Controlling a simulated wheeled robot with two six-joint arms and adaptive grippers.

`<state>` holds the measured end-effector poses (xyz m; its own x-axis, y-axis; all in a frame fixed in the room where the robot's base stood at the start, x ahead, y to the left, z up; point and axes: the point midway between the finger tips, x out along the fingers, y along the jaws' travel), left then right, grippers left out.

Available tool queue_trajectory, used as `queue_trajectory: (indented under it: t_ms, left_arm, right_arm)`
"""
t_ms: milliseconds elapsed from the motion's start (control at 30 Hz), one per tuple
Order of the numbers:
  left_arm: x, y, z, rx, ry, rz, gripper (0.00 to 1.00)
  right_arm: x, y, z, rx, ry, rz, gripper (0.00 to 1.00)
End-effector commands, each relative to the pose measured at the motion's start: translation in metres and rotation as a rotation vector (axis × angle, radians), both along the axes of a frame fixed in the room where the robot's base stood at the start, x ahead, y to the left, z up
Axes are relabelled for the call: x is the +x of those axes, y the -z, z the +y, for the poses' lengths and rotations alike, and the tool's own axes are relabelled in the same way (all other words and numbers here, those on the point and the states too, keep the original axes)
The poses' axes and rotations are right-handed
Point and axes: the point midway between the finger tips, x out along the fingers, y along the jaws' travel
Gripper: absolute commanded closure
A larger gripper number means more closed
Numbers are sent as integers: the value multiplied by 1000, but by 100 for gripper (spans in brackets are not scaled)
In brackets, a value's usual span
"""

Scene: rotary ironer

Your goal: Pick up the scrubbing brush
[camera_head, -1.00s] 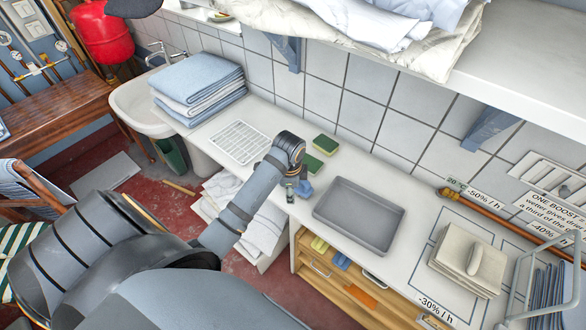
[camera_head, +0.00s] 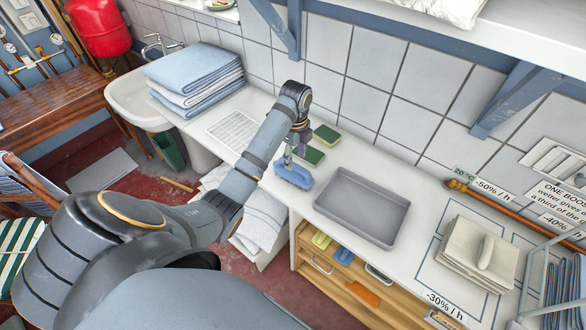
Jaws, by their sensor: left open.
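The blue scrubbing brush (camera_head: 294,175) lies on the white counter, left of the grey tray. My left gripper (camera_head: 290,158) is open and points down just above the brush's far left part. It hides a little of the brush. I cannot tell whether the fingers touch it. My right gripper is not in view.
Two green-and-yellow sponges (camera_head: 326,135) lie just behind the brush. An empty grey tray (camera_head: 362,207) is to its right. A white rack (camera_head: 232,131) and folded blue towels (camera_head: 197,78) are to the left. The tiled wall (camera_head: 340,60) closes off the back.

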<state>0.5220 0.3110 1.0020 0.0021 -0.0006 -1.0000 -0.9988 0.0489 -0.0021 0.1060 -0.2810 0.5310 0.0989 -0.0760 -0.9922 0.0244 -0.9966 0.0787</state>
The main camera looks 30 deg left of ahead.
Motion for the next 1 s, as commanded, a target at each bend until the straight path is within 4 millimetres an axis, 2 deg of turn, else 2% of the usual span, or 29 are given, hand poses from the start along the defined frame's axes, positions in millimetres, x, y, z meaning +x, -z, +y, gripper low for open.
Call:
queue_trajectory:
  t_ms: [67,200,233,267,433,667,1000]
  left_arm:
    - [0,1,0,0,0,-1,49]
    - [-2,24,0,0,0,0,49]
    - [-3,20,0,-1,-1,3,49]
    - [-4,24,0,0,-1,3,49]
    - [-3,47,0,-1,0,0,49]
    - [-2,50,0,0,0,-1,49]
    - [-2,50,0,0,0,-1,95]
  right_arm:
    - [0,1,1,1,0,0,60]
    - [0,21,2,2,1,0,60]
    - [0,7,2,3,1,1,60]
    - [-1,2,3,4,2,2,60]
    - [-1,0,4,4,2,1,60]
    - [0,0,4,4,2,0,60]
    - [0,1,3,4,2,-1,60]
